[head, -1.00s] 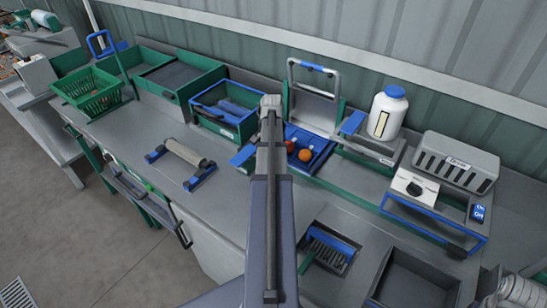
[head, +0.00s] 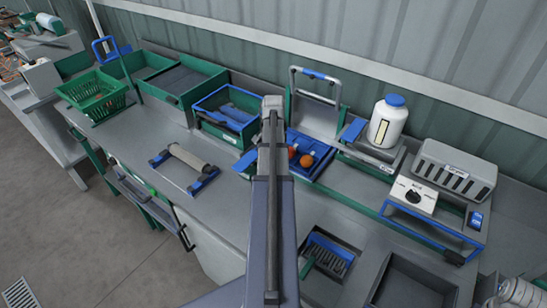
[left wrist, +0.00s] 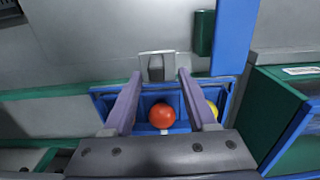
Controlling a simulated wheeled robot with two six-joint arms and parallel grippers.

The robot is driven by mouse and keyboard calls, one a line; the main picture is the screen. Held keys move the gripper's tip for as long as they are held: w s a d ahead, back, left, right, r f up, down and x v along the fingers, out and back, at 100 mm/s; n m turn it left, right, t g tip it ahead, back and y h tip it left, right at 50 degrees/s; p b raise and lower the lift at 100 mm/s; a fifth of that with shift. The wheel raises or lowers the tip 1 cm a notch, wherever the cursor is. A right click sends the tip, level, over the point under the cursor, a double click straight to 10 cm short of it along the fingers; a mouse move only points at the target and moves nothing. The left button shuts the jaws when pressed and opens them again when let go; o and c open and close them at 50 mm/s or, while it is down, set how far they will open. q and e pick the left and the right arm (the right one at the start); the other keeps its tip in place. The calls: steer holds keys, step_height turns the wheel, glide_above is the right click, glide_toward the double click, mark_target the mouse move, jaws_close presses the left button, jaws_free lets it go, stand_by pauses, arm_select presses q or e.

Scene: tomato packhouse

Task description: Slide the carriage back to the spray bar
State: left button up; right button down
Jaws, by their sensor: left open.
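A blue tray-like carriage (head: 319,163) holds two orange-red tomatoes, here one tomato (head: 292,152), in the middle of the bench. In the left wrist view, the blue tray (left wrist: 98,98) holds a red tomato (left wrist: 162,116) and a partly hidden yellow one (left wrist: 213,108). My left gripper (left wrist: 159,75) is open above the tray. A dark grey block on a pale plate (left wrist: 156,66) shows between its fingertips; I cannot tell whether they touch it. In the head view my arm hides the gripper and part of the tray. I cannot make out the spray bar with certainty.
A green bin with a blue rim (head: 196,105) stands left of the carriage. Behind it is an upright panel with a pale arched frame (head: 338,90). A white bottle (head: 386,122) and a dial box (head: 413,197) stand to the right. A roller (head: 187,157) lies on the left.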

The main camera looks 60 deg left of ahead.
arm_select(q)
step_height(320, 180, up, 5)
steer(key=p, duration=0.4)
steer(key=shift+r, duration=0.15)
arm_select(e)
step_height(320, 180, up, 5)
steer(key=shift+r, duration=0.1)
arm_select(q)
steer(key=w+d+f+m+b, duration=0.1)
steer(key=w+d, duration=0.4)
steer(key=d, duration=0.5)
steer(key=w+d+m, duration=0.2)
steer(key=w+d, duration=0.4)
steer(key=d, duration=0.4)
steer(key=w+d+f+m+b, duration=0.1)
steer(key=w+d, duration=0.4)
steer(key=d, duration=0.5)
steer(key=s+d+m, duration=0.2)
steer(key=s+d, duration=0.1)
steer(key=d, duration=1.2)
steer(key=s+d+f+m+y+b, duration=0.1)
steer(key=s+d+m, duration=0.2)
steer(key=d, duration=1.3)
steer(key=shift+d, duration=0.25)
arm_select(e)
step_height(320, 180, down, 3)
steer(key=shift+f, duration=0.1)
arm_select(q)
steer(key=shift+f, duration=0.1)
